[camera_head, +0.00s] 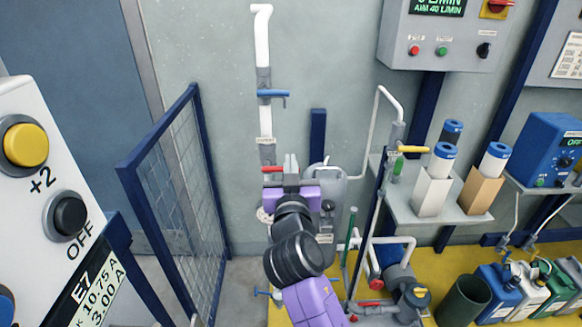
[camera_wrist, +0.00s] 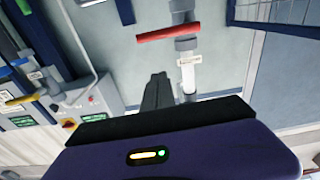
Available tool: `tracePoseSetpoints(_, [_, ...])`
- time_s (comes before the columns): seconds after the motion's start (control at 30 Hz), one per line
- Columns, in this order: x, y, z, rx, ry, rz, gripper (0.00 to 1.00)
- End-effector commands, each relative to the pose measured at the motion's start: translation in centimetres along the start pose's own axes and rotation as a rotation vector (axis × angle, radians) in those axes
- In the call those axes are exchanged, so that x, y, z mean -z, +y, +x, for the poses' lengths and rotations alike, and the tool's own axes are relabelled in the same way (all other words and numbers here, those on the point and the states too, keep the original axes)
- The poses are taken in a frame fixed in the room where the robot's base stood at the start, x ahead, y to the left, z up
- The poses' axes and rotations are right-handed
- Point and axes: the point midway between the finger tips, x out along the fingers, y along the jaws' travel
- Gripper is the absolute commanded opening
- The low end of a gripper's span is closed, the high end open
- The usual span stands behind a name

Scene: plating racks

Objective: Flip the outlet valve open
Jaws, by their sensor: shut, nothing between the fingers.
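A red lever valve (camera_head: 271,169) sits on the white vertical pipe at the back wall, its handle lying across the pipe. The red lever also shows at the top of the wrist view (camera_wrist: 168,34), with a small unreadable label beside it on the pipe. Higher on the same pipe is a blue lever valve (camera_head: 272,94), also crosswise. I cannot read which valve is the outlet.
A yellow-handled valve (camera_head: 412,149) stands on a thinner pipe to the right. A shelf (camera_head: 400,205) with filter cartridges is beyond it. A blue mesh fence (camera_head: 180,190) is at left. Pump piping (camera_head: 395,285) lies low right. The wall left of the pipe is bare.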

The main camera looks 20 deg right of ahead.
Motion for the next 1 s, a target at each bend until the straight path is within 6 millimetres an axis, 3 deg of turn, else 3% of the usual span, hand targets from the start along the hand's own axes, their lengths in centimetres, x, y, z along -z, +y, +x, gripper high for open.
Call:
tracePoseSetpoints(0.07, [0.3, 0.0, 1.6, -0.001, 0.000, 0.001, 0.00])
tracePoseSetpoints(0.1, [-0.7, 0.0, 1.8, -0.001, -0.005, -0.002, 0.00])
tracePoseSetpoints(0.4, [-3.7, -0.1, 2.4, 0.001, -0.001, -0.001, 0.00])
tracePoseSetpoints(1.0, [-4.3, 0.0, 2.4, -0.001, 0.000, 0.018, 0.00])
